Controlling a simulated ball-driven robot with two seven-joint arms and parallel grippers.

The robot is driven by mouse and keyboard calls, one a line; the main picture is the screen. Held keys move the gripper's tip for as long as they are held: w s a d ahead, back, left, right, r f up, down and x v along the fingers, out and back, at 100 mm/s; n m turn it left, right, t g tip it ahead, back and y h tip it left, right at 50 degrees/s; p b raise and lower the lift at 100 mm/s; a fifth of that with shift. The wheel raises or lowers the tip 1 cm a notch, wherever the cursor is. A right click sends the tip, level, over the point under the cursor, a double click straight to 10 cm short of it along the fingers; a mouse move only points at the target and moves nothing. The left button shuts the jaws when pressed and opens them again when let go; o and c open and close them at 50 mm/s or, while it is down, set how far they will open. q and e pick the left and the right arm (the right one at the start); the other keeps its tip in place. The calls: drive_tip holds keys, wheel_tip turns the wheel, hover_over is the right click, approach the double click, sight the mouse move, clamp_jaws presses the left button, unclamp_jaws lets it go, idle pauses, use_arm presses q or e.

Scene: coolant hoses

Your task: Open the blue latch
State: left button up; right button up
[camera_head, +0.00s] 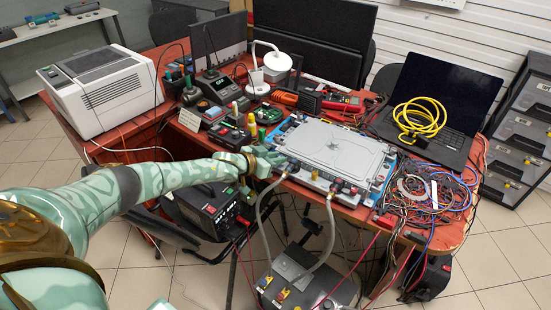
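A flat grey cooling-plate case (330,148) with blue edging lies on the red-brown table. Two grey hoses come up to its front edge, a left hose (262,215) and a right hose (331,225). The right hose ends in a connector (331,193) at the case's front. My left gripper (279,163) is at the case's front left corner, by the left hose's upper end. Its fingers are small and partly hidden, so I cannot tell whether they are open or touch anything. I cannot pick out the blue latch clearly. My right gripper is not in view.
A dark grey box (305,280) with hose fittings stands on the floor below. Tools and a lamp (278,66) crowd the table's back. A laptop (440,105) with a yellow cable (420,117) and tangled wires (435,195) lie right. A white machine (103,92) stands left.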

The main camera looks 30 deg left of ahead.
use_arm(q)
drive_tip(key=shift+o, duration=0.5)
